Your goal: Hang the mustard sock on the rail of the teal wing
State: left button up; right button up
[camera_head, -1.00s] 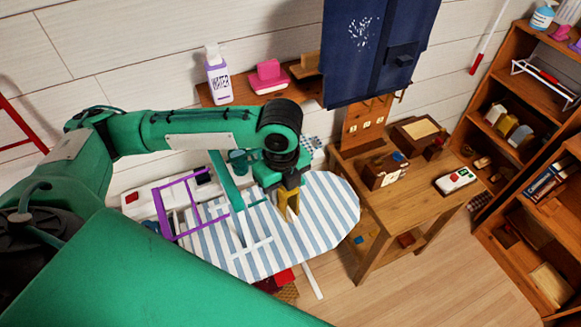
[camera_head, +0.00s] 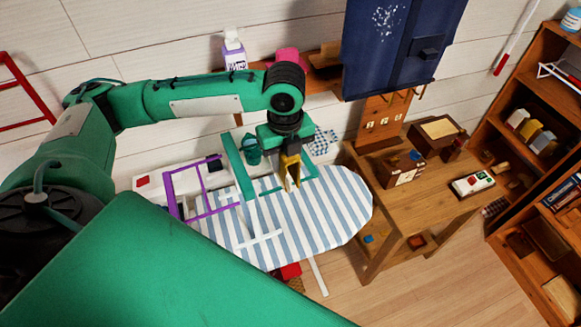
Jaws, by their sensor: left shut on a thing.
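My left gripper (camera_head: 291,156) is shut on the mustard sock (camera_head: 291,176), which hangs down from the jaws. The sock is over the back part of the striped ironing board, just right of the teal wing (camera_head: 236,165). The teal wing is an upright frame on the small drying rack, beside the purple wing (camera_head: 178,196) and white bars (camera_head: 252,222). My gripper and wrist hide part of what lies behind them. I cannot tell whether the sock touches any rail. My right gripper is out of view.
The striped ironing board (camera_head: 335,225) is mostly bare at its right end. A wooden desk (camera_head: 425,215) with boxes stands to the right, below a dark blue hanging cloth (camera_head: 395,45). A purple-and-white bottle (camera_head: 233,50) stands on the wall shelf behind my arm.

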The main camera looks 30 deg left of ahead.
pick_arm(q)
jog(key=shift+w+a+f+b, duration=0.65)
jog(key=shift+w+a+b, duration=0.2)
jog(key=shift+a, duration=0.25)
jog(key=shift+w+a+f+b, duration=0.65)
jog(key=shift+w+a+b, duration=0.15)
jog(key=shift+a, duration=0.35)
jog(key=shift+w+a+f+b, duration=0.65)
jog(key=shift+w+a+b, duration=0.2)
jog(key=shift+a, duration=0.25)
jog(key=shift+f+b, duration=0.75)
jog(key=shift+f, duration=3.55)
jog(key=o, duration=1.1)
jog(key=shift+c, duration=0.2)
jog(key=shift+r, duration=0.1)
notch_tip(320, 180, up, 14)
jog(key=b, duration=0.2)
jog(key=shift+b, duration=0.4)
